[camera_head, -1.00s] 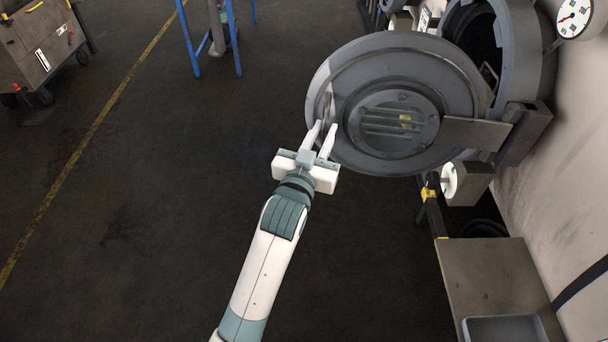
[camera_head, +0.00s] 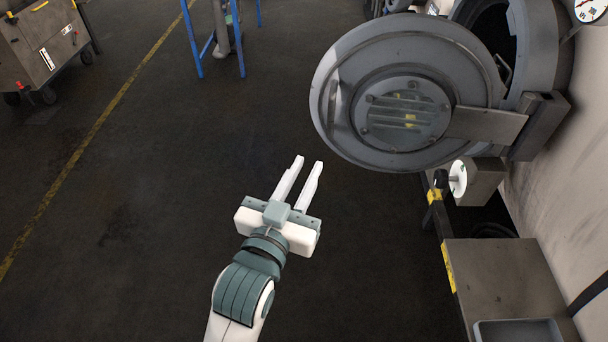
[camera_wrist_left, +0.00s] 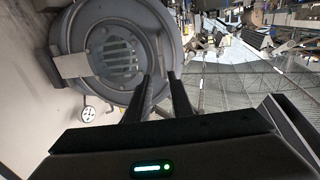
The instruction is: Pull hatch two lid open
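The hatch lid (camera_head: 345,65) is a round grey disc with a slatted window (camera_head: 402,113). It stands swung out from the dark round hatch opening (camera_head: 487,30) and hangs on a hinge arm (camera_head: 485,124). An upright bar handle (camera_head: 333,103) shows near its left rim. My left gripper (camera_head: 308,161) is below and left of the lid, apart from it, with its fingers parted and nothing between them. In the left wrist view the lid (camera_wrist_left: 85,25) lies beyond the open fingertips (camera_wrist_left: 160,76). My right gripper is not in view.
A white handwheel (camera_head: 458,178) sits under the hinge. A metal bench (camera_head: 500,270) with a grey tray (camera_head: 518,330) is at the lower right. A grey cart (camera_head: 40,50) and a blue frame (camera_head: 190,40) stand farther off.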

